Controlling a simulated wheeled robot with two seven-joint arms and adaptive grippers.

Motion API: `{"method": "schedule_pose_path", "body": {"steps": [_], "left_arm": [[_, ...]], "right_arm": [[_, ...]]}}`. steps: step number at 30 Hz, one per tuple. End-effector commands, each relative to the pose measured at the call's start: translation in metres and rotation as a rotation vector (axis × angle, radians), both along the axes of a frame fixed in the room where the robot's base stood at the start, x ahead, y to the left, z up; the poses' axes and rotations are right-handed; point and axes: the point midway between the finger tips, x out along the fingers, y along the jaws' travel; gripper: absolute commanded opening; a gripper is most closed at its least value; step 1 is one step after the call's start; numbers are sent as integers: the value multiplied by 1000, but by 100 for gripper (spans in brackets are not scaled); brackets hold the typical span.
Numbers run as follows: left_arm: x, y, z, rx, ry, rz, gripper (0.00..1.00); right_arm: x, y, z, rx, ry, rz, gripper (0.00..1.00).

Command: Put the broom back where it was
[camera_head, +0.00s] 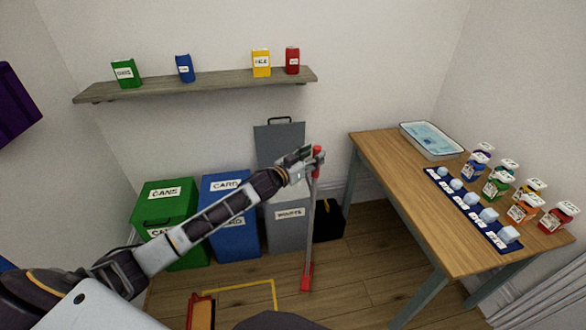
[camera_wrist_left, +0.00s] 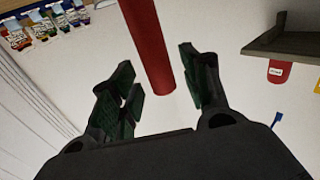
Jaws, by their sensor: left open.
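The broom (camera_head: 310,225) stands almost upright on the wood floor, in front of the grey bin. It has a grey pole, a red grip at the top and a red head (camera_head: 306,279) at the floor. My left gripper (camera_head: 306,157) is open at the red grip. In the left wrist view, the red grip (camera_wrist_left: 150,45) runs between the parted fingers of my left gripper (camera_wrist_left: 163,85), with a gap visible on the sides. Whether any finger touches it I cannot tell. My right gripper is out of view.
Green (camera_head: 165,205), blue (camera_head: 232,215) and grey (camera_head: 287,225) bins stand along the wall. A black box (camera_head: 328,221) sits behind the broom. A wooden table (camera_head: 400,180) with bottles is at right. A yellow outline (camera_head: 245,284) marks the floor. A shelf (camera_head: 200,83) hangs above.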

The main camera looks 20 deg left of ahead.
Motion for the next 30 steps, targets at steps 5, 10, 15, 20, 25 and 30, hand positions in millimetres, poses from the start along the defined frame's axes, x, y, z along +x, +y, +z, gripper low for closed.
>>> {"method": "schedule_pose_path", "body": {"steps": [5, 10, 15, 20, 25, 30], "left_arm": [[-13, 6, -1, 2, 1, 0, 47], [-25, 10, -1, 0, 1, 0, 47], [-36, 15, -1, 3, 1, 0, 47], [-47, 19, -1, 1, 2, 0, 47], [-57, 23, -1, 0, 1, 0, 47], [-68, 27, -1, 1, 2, 0, 47]], "right_arm": [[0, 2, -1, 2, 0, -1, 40], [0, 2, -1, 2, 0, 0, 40], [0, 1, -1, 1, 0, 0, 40], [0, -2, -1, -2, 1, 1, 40], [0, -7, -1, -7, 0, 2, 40], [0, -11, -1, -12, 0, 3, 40]]}}
